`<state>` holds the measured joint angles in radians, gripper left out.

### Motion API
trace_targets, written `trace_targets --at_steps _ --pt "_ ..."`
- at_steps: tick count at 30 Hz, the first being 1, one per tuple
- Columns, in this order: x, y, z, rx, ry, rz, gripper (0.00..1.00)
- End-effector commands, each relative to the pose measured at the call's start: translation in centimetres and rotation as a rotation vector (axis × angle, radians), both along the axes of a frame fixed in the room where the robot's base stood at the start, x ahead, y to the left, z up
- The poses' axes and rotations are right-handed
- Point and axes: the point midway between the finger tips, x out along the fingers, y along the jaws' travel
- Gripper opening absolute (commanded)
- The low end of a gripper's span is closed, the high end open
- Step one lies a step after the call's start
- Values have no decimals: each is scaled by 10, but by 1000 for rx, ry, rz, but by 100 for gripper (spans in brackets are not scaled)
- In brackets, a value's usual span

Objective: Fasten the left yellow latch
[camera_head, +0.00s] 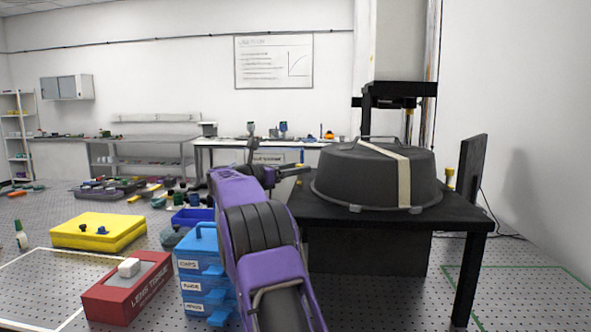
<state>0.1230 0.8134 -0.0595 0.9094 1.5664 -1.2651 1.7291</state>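A dark round lidded housing (340,174) with a pale strap over its top sits on a black table (445,207). A small yellow piece (299,182) shows at the table's left end, probably the left yellow latch; it is mostly hidden. Another yellow latch (449,178) stands upright at the right of the housing. My gripper (303,170) is at the end of my purple arm, close to the left yellow piece. I cannot tell whether it touches the piece or how its fingers stand.
Blue labelled drawers (195,264), a red box (125,288) with a white block on top, and a yellow case (98,230) stand left of my arm. A black upright panel (471,158) stands at the table's right. Perforated floor is clear at the front right.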

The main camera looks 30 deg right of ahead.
Motion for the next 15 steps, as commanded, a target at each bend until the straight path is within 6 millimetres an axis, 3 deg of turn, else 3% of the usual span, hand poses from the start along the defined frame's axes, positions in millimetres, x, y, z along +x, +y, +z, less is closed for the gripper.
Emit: trace_targets --at_steps 1,9,15 --pt "0 0 0 0 0 0 45" --pt "0 0 0 0 0 0 0" --pt "0 0 0 0 0 1 0"
